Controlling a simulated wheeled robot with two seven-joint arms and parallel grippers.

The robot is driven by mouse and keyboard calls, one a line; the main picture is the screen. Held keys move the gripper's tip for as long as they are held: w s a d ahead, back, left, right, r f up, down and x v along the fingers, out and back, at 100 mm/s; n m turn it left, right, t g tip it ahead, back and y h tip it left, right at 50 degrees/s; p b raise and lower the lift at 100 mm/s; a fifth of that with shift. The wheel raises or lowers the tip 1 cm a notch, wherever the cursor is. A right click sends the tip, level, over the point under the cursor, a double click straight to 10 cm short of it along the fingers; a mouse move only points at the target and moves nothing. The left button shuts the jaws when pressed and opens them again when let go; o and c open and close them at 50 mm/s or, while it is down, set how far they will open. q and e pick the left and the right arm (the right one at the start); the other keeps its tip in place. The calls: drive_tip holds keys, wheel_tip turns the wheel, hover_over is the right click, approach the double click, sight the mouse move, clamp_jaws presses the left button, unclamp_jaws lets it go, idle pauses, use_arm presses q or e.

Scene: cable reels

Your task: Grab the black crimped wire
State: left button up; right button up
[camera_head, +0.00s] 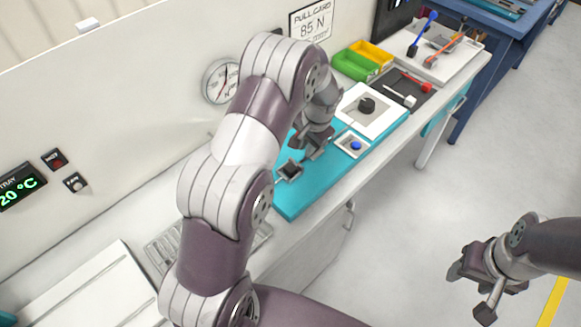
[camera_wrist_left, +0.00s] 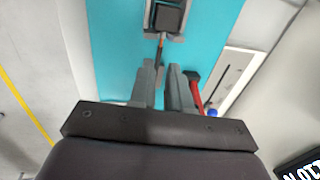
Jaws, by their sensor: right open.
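My left gripper (camera_head: 308,152) is low over the teal mat (camera_head: 310,190), between a small black block in a grey holder (camera_head: 290,170) and a blue button (camera_head: 356,146). In the left wrist view, its two grey fingers (camera_wrist_left: 165,75) point toward the black block (camera_wrist_left: 167,18). A thin dark wire with an orange stretch (camera_wrist_left: 160,45) runs from the block toward the fingertips. I cannot tell whether the fingers touch it. A red piece (camera_wrist_left: 195,88) shows beside the right finger. My right gripper (camera_head: 482,282) is open and empty, above the floor at the right.
A white plate with a black knob (camera_head: 375,118) lies beyond the button. Farther back are a dark tray with red and white tools (camera_head: 400,88), green and yellow bins (camera_head: 360,62) and a blue table (camera_head: 490,75). A wall with a gauge (camera_head: 221,81) stands behind the bench.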

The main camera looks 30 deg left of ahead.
sight(303, 159)
use_arm(q)
drive_tip(key=shift+w+f+p, duration=0.2)
drive_tip(key=shift+f+p, duration=0.05)
drive_tip(key=shift+f, duration=0.3)
drive_tip(key=shift+w+f+p, duration=0.2)
drive_tip(key=shift+f, duration=0.35)
drive_tip(key=f, duration=0.1)
drive_tip(key=f+p, duration=0.1)
drive_tip(key=f, duration=0.1)
drive_tip(key=shift+s+a, duration=0.15)
drive_tip(key=shift+a, duration=0.25)
drive_tip(key=shift+a+f, duration=0.1)
drive_tip(key=shift+f, duration=0.35)
drive_tip(key=shift+c, duration=1.3)
clamp_jaws()
use_arm(e)
drive_tip(key=shift+w+d+r, duration=0.15)
drive_tip(key=shift+r, duration=0.8)
